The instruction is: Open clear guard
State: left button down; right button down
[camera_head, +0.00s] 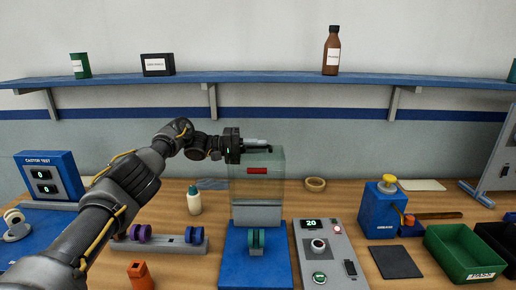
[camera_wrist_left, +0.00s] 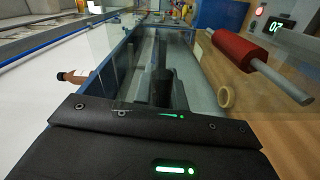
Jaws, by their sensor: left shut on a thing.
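The clear guard (camera_head: 270,184) is a see-through box-like panel standing upright over the back of a blue base (camera_head: 273,268). A red bar (camera_head: 257,170) shows on its upper part; a red cylinder on a grey rod (camera_wrist_left: 233,50) shows in the left wrist view. My left gripper (camera_head: 258,147) is at the guard's top edge, reaching in from the left, shut on the guard. Its fingers (camera_wrist_left: 162,90) show dark in the left wrist view, with clear panels around them; the exact contact is hidden. A green wheel (camera_head: 256,240) sits on the blue base, below the guard. My right gripper is out of view.
A grey control box (camera_head: 336,270) reading 20 stands right of the base. A white bottle (camera_head: 194,201) and a grey rack with purple and blue wheels (camera_head: 164,245) are at left. A tape ring (camera_head: 315,184) lies behind. A blue shelf (camera_head: 260,77) runs above the arm.

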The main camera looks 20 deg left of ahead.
pick_arm(q)
jog(key=c, duration=1.5)
grip_release()
jog(key=shift+o, duration=0.2)
jog(key=b+v, duration=0.3)
jog(key=v, duration=0.7)
jog(key=shift+a, duration=0.35)
jog(key=shift+s, duration=0.15)
